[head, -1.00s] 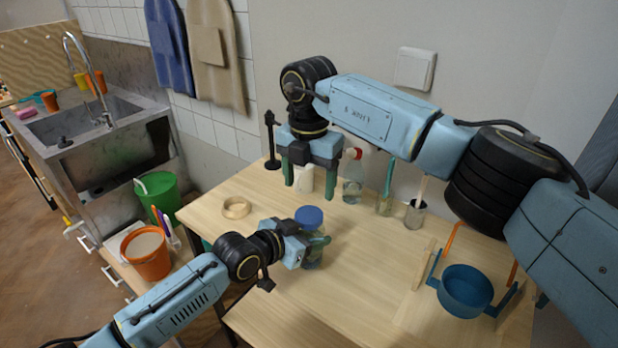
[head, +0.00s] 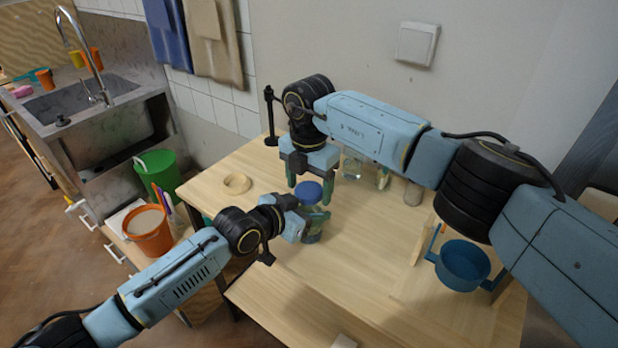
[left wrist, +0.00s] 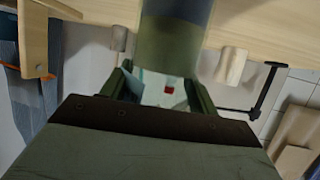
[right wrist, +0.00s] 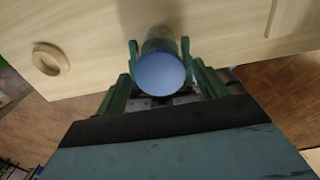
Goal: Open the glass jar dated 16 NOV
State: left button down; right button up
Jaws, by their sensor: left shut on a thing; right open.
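A glass jar (head: 312,234) with a blue lid (head: 308,190) stands upright on the table; no date on it is legible. My left gripper (head: 318,219) is shut around the jar's body from the left, below the lid. The jar (left wrist: 175,35) shows between its fingers in the left wrist view. My right gripper (head: 309,182) points down just above and behind the jar, open. In the right wrist view the lid (right wrist: 160,75) lies between the spread fingers, and I cannot tell whether they touch it.
A wooden ring (head: 236,184) lies left of the jar. A blue pot (head: 464,270) stands at the right. Glass containers (head: 352,168) at the back are partly hidden by my right arm. An orange bucket (head: 150,242) is beyond the left edge. The table's middle and front are mostly clear.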

jog(key=c, duration=1)
jog(key=n, duration=0.6)
jog(key=shift+n, duration=0.4)
jog(key=o, duration=1.1)
jog(key=shift+c, duration=0.2)
